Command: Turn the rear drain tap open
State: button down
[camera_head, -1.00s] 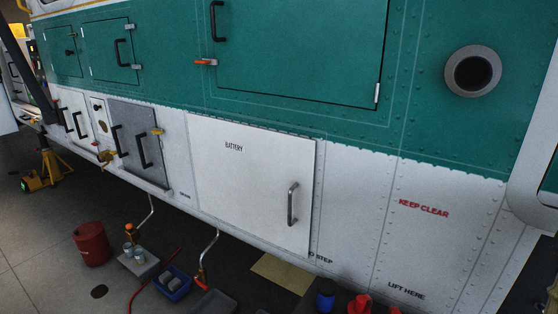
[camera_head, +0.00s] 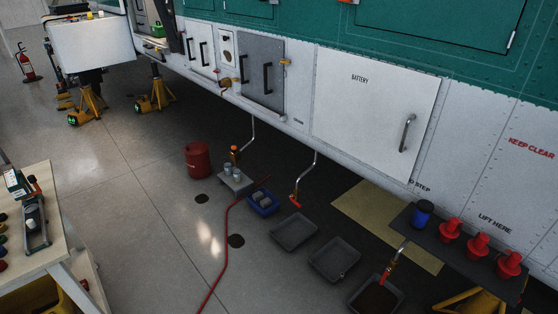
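Several thin bent drain pipes hang below the white lower side of the aircraft. One pipe (camera_head: 253,133) ends in an orange tap (camera_head: 235,153) above a small grey block with pale cylinders. A second pipe (camera_head: 314,166) ends in a red-handled tap (camera_head: 295,200) near the floor. A third red-handled tap (camera_head: 388,270) hangs at the lower right above a tray (camera_head: 368,309) with dark contents. I cannot tell from labels which tap is the rear one, and handle positions are too small to judge. My gripper is not in view.
Two grey trays (camera_head: 294,232) (camera_head: 333,259), a blue bin (camera_head: 263,203), a red can (camera_head: 198,160) and a red hose (camera_head: 226,238) lie on the floor. A dark shelf (camera_head: 446,238) holds red containers at right. A workbench (camera_head: 45,232) stands at left. The left-centre floor is clear.

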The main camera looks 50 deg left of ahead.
aim_at(295, 203)
jog(key=k, duration=0.25)
jog(key=z, duration=1)
jog(key=i, duration=0.8)
jog(key=u, duration=2.7)
jog(key=i, duration=0.5)
jog(key=u, duration=1.25)
jog(key=k, duration=0.75)
jog(key=z, duration=0.65)
